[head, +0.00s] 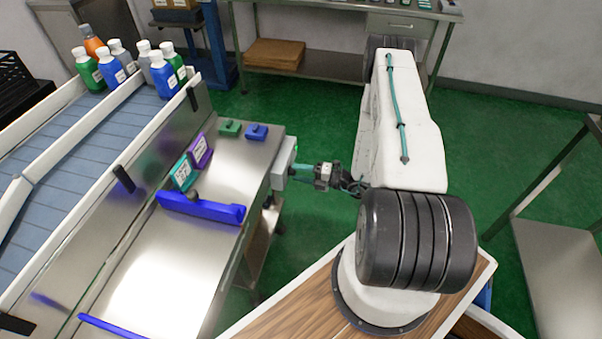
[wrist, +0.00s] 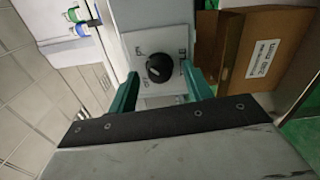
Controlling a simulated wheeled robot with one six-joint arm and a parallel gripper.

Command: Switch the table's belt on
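The switch box (head: 283,165) is a grey box on the right end of the steel table, and a small green spot shows near its top. In the wrist view, its pale plate (wrist: 143,43) carries a round black knob (wrist: 159,68) with a light mark. My gripper (head: 296,172) is at the box's right side. In the wrist view my gripper (wrist: 160,78) is open, with one teal finger on each side of the knob. I cannot tell whether the fingers touch it.
The steel table (head: 137,272) holds a blue bar (head: 200,208), small teal and purple labelled blocks, and green and blue pieces. Behind it, a blue-grey belt (head: 95,120) carries several bottles. A cardboard box (wrist: 262,50) shows beside the plate. Green floor lies right of the table.

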